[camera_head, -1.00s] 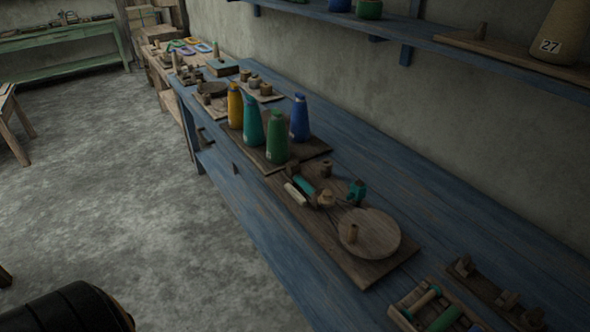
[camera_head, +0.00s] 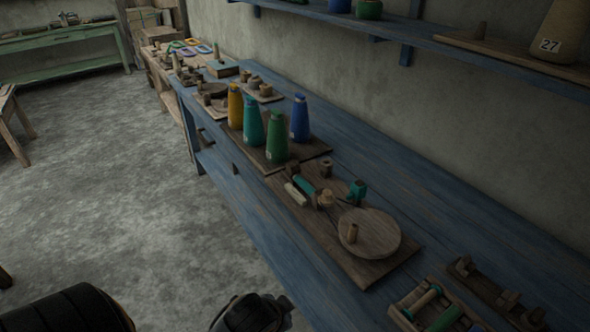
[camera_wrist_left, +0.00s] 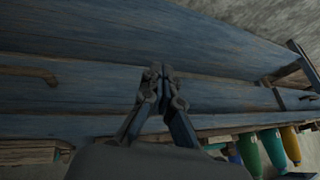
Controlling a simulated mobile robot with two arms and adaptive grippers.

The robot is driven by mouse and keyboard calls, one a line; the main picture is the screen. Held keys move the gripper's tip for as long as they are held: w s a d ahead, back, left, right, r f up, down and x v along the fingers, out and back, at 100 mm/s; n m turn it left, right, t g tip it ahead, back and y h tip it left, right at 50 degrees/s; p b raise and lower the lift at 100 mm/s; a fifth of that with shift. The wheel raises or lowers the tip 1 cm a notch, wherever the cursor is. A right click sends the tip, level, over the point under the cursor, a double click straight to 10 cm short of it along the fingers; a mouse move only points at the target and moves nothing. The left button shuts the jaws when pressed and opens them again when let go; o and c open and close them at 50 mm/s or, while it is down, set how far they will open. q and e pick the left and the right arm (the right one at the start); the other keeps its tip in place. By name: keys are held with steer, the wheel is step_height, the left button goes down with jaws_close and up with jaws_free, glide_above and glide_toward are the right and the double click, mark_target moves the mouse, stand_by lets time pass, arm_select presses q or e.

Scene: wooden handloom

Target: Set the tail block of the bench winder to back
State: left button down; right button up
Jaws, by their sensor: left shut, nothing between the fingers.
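The bench winder stands on a wooden board (camera_head: 366,268) on the blue bench. It has a round wooden wheel (camera_head: 369,233) with an upright handle peg (camera_head: 352,232), a teal spool (camera_head: 304,185), a small teal block (camera_head: 357,191) and small wooden blocks (camera_head: 326,169). I cannot tell for sure which block is the tail block. My left gripper (camera_wrist_left: 161,73) is shut and empty in the left wrist view, with blue planks behind it. The winder is not recognisable in that view. My right gripper is not in view.
Yellow, teal, green and blue cones (camera_head: 276,137) stand on a board behind the winder. A tray with bobbins (camera_head: 435,306) lies at the near right. A shelf (camera_head: 420,32) runs along the wall. The blue bench (camera_head: 400,165) is bare between winder and wall.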

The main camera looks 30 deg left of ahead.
arm_select(q)
steer(key=w+a+r+m+t+y, duration=0.1)
steer(key=w+a+r+m+t, duration=0.1)
steer(key=w+a+r, duration=0.2)
steer(key=w+a+r+m+t+y, duration=0.1)
steer(key=w+a+r+m+t, duration=0.1)
steer(key=w+r, duration=0.6)
steer(key=w+a+r+m+t+y, duration=0.1)
steer(key=w+a+r, duration=0.4)
steer(key=w, duration=0.5)
steer(key=a+m+t, duration=0.1)
steer(key=t, duration=0.1)
steer(key=shift+w+a+r+t+y, duration=0.2)
steer(key=shift+a+r+t+y, duration=0.1)
steer(key=shift+r, duration=0.1)
glide_toward(299, 165)
steer(key=w, duration=0.1)
steer(key=w+d, duration=0.1)
steer(key=w, duration=0.1)
steer(key=shift+w+d, duration=0.2)
steer(key=shift+w, duration=0.1)
steer(key=shift+w+a+f, duration=0.25)
steer(key=shift+a+f, duration=0.05)
steer(key=shift+a, duration=0.2)
steer(key=shift+w+a+f, duration=0.2)
steer(key=shift+a+f, duration=0.1)
steer(key=shift+a, duration=0.25)
steer(key=shift+w+a+f, duration=0.25)
steer(key=shift+a+f, duration=0.1)
steer(key=shift+a, duration=0.3)
